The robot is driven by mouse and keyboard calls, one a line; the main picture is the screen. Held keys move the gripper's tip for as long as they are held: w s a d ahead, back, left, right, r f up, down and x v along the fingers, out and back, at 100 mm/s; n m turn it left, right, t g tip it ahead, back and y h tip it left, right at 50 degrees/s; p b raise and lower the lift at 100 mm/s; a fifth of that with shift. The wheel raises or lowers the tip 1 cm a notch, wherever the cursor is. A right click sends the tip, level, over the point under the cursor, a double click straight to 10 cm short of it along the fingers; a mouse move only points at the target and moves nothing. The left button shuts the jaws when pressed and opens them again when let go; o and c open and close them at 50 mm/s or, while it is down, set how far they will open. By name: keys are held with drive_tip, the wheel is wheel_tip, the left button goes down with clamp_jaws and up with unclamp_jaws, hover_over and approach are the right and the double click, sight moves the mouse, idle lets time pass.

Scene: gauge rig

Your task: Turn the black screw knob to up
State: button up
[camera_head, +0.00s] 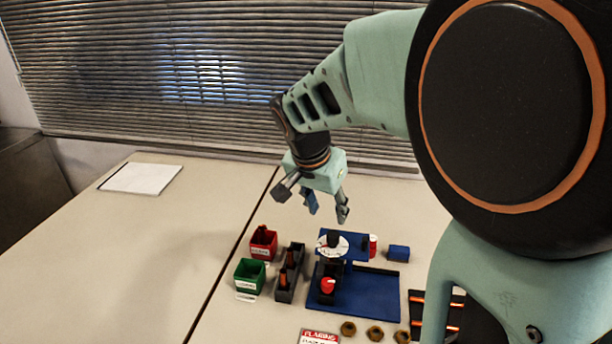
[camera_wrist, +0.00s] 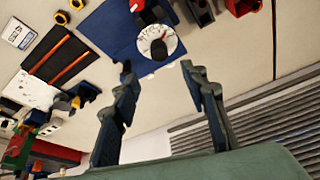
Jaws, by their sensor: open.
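The black screw knob (camera_head: 333,238) sits at a round white dial (camera_head: 326,252) on the blue rig. In the wrist view the knob (camera_wrist: 158,49) is a dark stub over the dial's face (camera_wrist: 150,35); which way it points is hard to tell. My gripper (camera_head: 312,204) is open and empty, in the air above and behind the rig, apart from the knob. In the wrist view its two fingers (camera_wrist: 156,68) stand wide apart, with the dial beyond the gap between their tips.
A red knob (camera_head: 327,286) sits lower on the rig's blue base (camera_head: 375,293). A red bin (camera_head: 263,245), a green bin (camera_head: 250,276) and a dark rack (camera_head: 284,291) stand left. A blue block (camera_head: 398,253) lies right. Several brass nuts (camera_head: 375,333) lie in front. The left table is mostly clear.

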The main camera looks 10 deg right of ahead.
sight(333, 234)
drive_tip(key=x, duration=1)
drive_tip(key=shift+f, duration=0.2)
clamp_jaws()
